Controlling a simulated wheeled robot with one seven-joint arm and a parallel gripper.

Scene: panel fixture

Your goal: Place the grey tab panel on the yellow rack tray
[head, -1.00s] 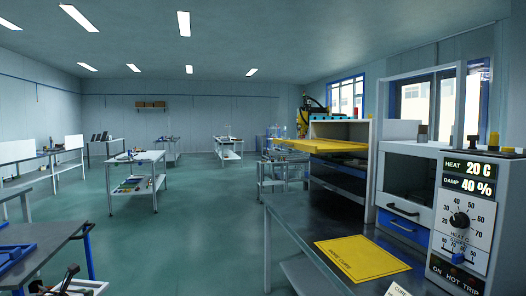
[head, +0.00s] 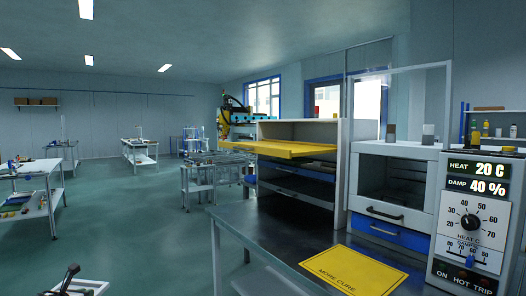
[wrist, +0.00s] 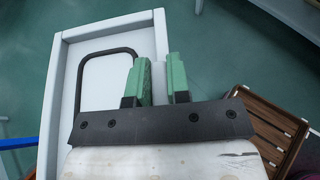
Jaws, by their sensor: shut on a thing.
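The yellow rack tray (head: 285,149) juts from the upper part of a grey rack in the head view, and its top looks bare. My gripper (wrist: 160,72) shows only in the wrist view, with two green finger pads close together. A narrow pale strip shows between the pads. I take it for the grey tab panel (wrist: 160,75), held edge-on, but its outline does not stand out from the pale surface behind.
A yellow MORE CURE sheet (head: 345,268) lies on the dark bench (head: 270,235). An oven (head: 395,185) and control box (head: 467,215) stand right of the rack. In the wrist view are a pale framed surface with a black loop (wrist: 103,55) and brown slats (wrist: 255,125).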

